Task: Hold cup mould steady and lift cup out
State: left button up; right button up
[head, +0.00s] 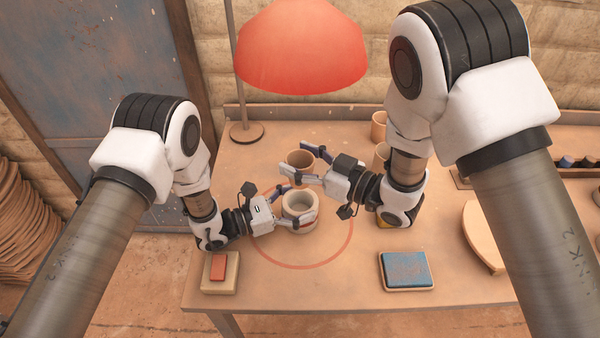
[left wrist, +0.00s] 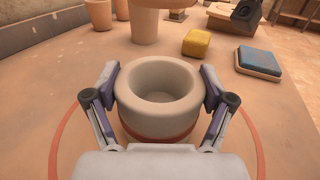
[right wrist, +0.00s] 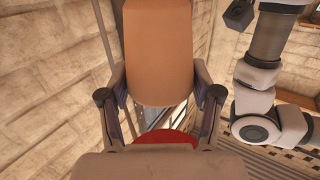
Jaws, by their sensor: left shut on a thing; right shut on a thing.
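The cup mould (head: 299,221) is a thick pale ring on the table, inside a red circle. My left gripper (head: 301,204) is shut around its outside, one finger on each side. In the left wrist view the mould (left wrist: 160,80) is upright between the fingers, and its hollow is empty. The cup (head: 300,158), tan and tapered, is held by my right gripper (head: 296,160), clear of the mould. In the right wrist view the cup (right wrist: 158,50) sits between both fingers. The cup's height above the mould is hard to judge.
Two more cups (head: 379,126) stand at the back, partly behind my right arm. A red lamp (head: 300,45) hangs over the table's back. A blue pad (head: 406,270) lies front right, an orange block on a pale base (head: 219,283) front left. A yellow block (left wrist: 205,45) lies beyond the mould.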

pick_arm(q)
jog(key=o, duration=1.3)
